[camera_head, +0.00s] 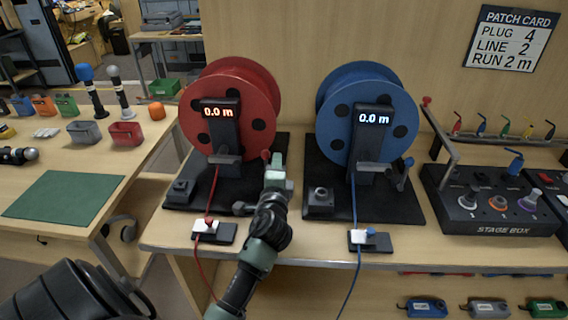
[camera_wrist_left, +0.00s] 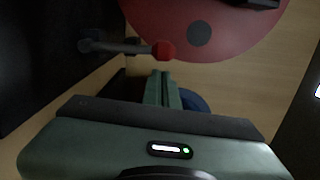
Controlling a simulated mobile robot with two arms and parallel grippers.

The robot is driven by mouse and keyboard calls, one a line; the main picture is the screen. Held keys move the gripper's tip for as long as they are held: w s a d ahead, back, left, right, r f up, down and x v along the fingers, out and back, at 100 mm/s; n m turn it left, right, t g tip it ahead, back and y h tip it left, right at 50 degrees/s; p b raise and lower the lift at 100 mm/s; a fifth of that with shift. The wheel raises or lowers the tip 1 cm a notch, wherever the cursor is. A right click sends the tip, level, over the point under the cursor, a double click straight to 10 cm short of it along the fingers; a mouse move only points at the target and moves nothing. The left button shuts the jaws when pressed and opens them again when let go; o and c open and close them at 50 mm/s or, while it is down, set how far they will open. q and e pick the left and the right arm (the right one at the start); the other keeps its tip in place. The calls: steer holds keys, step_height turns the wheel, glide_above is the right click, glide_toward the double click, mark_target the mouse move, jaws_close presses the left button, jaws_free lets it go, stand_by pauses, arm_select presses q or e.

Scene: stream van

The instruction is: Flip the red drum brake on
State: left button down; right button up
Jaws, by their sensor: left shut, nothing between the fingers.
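The red drum (camera_head: 232,100) stands upright on a black base, its display reading 0.0 m. A lever with a red ball knob sticks out beside the drum; the knob (camera_head: 266,155) shows by my left gripper. In the left wrist view the knob (camera_wrist_left: 163,50) is just beyond the fingertips, with a small gap in the picture, and its dark arm (camera_wrist_left: 120,47) runs left. I cannot tell whether this lever is the brake. My left gripper (camera_head: 275,162) is shut and empty; its fingers also show in the left wrist view (camera_wrist_left: 164,80). My right gripper is out of view.
The blue drum (camera_head: 366,95) stands close on the right, with a blue-knobbed lever (camera_head: 402,172). A small black box (camera_head: 181,188) sits left on the red drum's base. A white connector (camera_head: 205,226) with a red cable lies in front. A stage box (camera_head: 490,205) stands right.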

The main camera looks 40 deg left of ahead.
arm_select(q)
steer(key=shift+s+a+r+n, duration=0.15)
steer(key=shift+s+a+n, duration=0.15)
steer(key=shift+a+n, duration=0.3)
stand_by(0.4)
